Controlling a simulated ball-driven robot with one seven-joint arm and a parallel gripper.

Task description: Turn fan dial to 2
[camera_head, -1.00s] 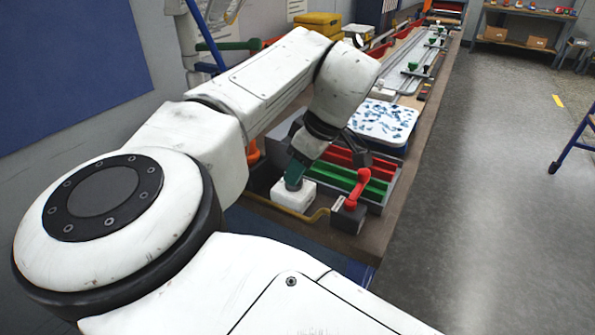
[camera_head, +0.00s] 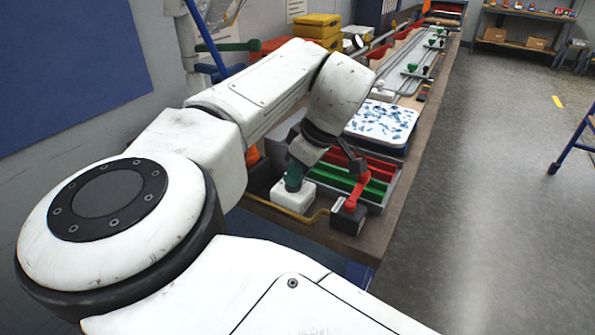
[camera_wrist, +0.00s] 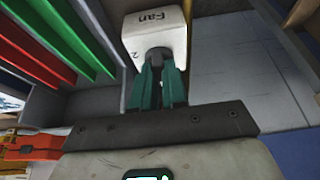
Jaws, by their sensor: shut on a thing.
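The fan box (camera_head: 291,200) is a white cube on the near end of the bench. It also shows in the wrist view (camera_wrist: 145,32), with "Fan" and a "2" printed on its face. A dark dial (camera_wrist: 157,54) sits on that face, mostly hidden between the fingers. My gripper (camera_wrist: 157,72), with green fingers, is shut on the dial. In the head view my gripper (camera_head: 294,182) reaches down to the top of the box; the dial is hidden there. I cannot read which number the dial points to.
A yellow cable (camera_head: 311,218) runs along the bench front. A blue-spotted white tray (camera_head: 382,123) lies farther back. The floor at right is open.

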